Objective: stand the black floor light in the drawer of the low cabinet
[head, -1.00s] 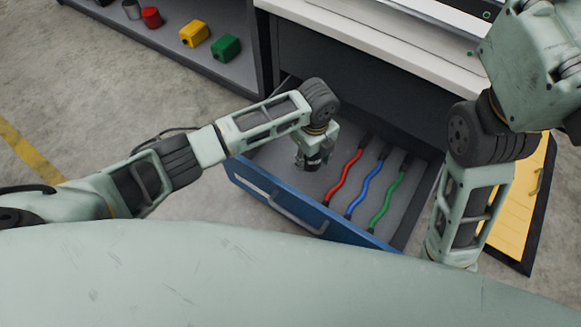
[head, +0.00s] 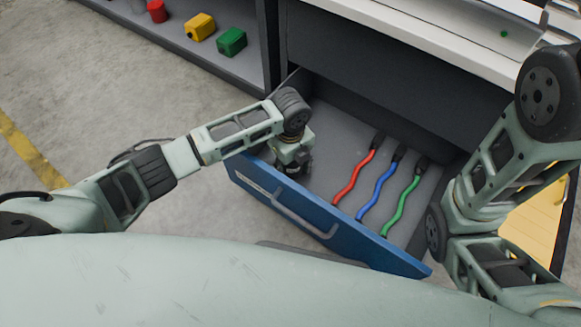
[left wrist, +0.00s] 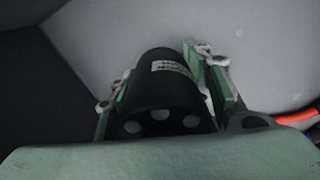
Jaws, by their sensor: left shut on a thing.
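The black floor light (left wrist: 160,90) is a short dark cylinder with a pale label and round spots on the end near the camera. My left gripper (head: 300,167) is shut on it, with one finger on each side in the left wrist view. In the head view the gripper is at the left end of the open drawer (head: 330,228), just behind its blue front. The light is mostly hidden there by the gripper. I cannot tell whether it touches the drawer floor. The low cabinet (head: 390,85) is dark grey with a white top. My right gripper is not in view.
Red (head: 355,177), blue (head: 378,187) and green (head: 402,203) wavy rods lie in the drawer, right of my left gripper. A shelf at the upper left holds a red (head: 157,11), a yellow (head: 201,27) and a green object (head: 231,42). Something yellow (head: 537,222) stands at the right.

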